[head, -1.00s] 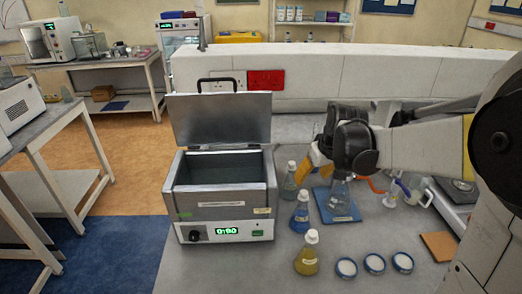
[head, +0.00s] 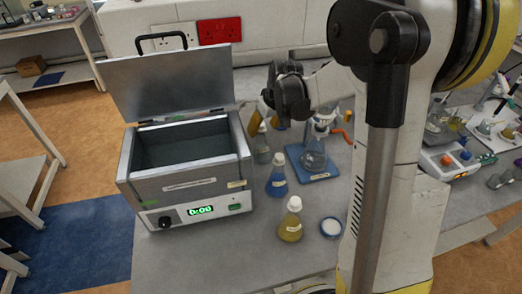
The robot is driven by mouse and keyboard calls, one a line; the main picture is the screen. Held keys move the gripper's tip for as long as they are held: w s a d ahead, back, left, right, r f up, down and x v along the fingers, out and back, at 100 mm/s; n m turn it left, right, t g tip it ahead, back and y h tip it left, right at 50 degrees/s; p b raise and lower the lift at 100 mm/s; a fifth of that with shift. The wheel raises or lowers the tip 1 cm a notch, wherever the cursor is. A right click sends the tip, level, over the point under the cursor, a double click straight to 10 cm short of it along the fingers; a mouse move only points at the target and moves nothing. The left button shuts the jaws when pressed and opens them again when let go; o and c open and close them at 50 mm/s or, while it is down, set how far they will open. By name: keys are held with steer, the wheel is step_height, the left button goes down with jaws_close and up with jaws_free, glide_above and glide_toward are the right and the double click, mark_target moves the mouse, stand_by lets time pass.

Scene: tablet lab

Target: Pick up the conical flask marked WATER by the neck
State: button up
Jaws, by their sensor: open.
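Several small flasks stand on the grey bench; their labels are too small to read, so I cannot tell which says WATER. A grey, nearly clear capped flask (head: 262,152) stands beside the bath, behind a blue flask (head: 277,178). A yellow flask (head: 290,225) stands nearest the front. A larger clear flask (head: 313,154) stands on a blue board (head: 318,178). My gripper (head: 267,125) is open, its orange fingers pointing down around the top of the grey flask in the picture. I cannot tell whether they touch its neck.
A metal water bath (head: 183,187) with its lid (head: 172,82) raised stands close to the left of the flasks. A small round dish (head: 331,227) lies at front right. An instrument with coloured knobs (head: 452,163) stands at right.

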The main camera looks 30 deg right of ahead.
mark_target(261, 144)
steer(key=x, duration=0.3)
steer(key=shift+w+b, duration=0.15)
steer(key=shift+b, duration=0.15)
jaws_close()
